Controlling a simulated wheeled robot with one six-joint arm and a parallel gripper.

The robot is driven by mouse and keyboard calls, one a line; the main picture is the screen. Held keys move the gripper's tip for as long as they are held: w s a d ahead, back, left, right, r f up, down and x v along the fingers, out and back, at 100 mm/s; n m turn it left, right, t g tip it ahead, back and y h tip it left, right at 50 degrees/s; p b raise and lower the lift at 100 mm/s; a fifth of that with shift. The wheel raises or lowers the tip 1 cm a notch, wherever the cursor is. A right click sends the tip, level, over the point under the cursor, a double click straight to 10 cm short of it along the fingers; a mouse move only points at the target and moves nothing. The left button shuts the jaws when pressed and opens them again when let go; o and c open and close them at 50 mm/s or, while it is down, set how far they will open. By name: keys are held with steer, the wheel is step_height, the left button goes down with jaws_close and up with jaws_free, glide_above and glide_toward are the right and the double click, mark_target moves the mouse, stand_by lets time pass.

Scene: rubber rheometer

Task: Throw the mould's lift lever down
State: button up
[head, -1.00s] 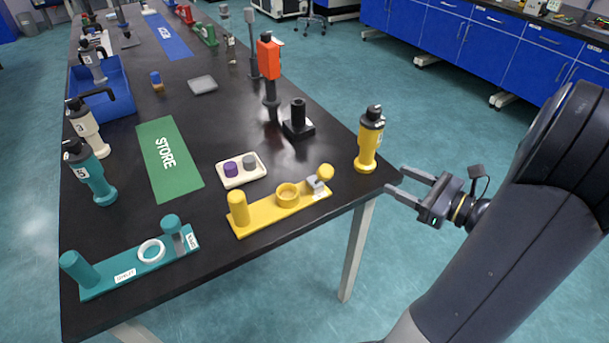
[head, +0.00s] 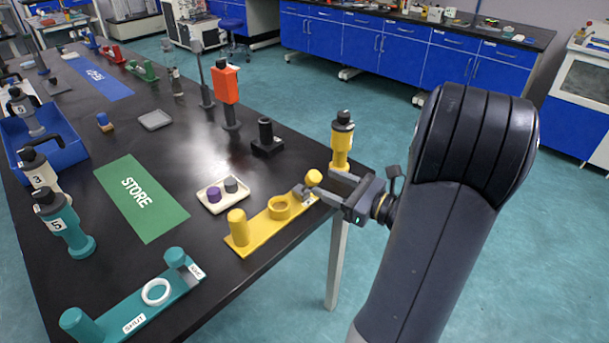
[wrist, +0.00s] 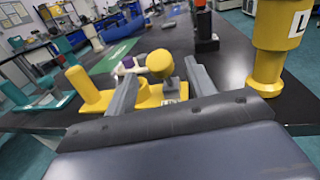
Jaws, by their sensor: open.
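A yellow base (head: 258,226) lies at the table's near right edge, with a thick post (head: 238,228), a ring seat (head: 279,206) and a short grey lever with a yellow round knob (head: 313,177). A similar teal base (head: 140,308) lies to the left, with a post, a white ring and a teal-knobbed lever (head: 175,258). My gripper (head: 322,188) is open at the yellow lever's end of its base. In the wrist view the yellow knob (wrist: 160,63) shows between the two fingers; I cannot tell whether they touch it.
A yellow handled tool (head: 341,140) stands at the table edge just beyond my gripper, close on the right in the wrist view (wrist: 275,50). A white tray (head: 210,205) with two small pucks, a black stand (head: 266,140) and a green STORE mat (head: 150,215) lie beyond the yellow base.

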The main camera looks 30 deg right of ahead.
mark_target(308, 182)
steer(key=x, duration=0.6)
steer(key=shift+w+a, duration=0.2)
steer(key=shift+w, duration=0.15)
jaws_close()
stand_by(0.3)
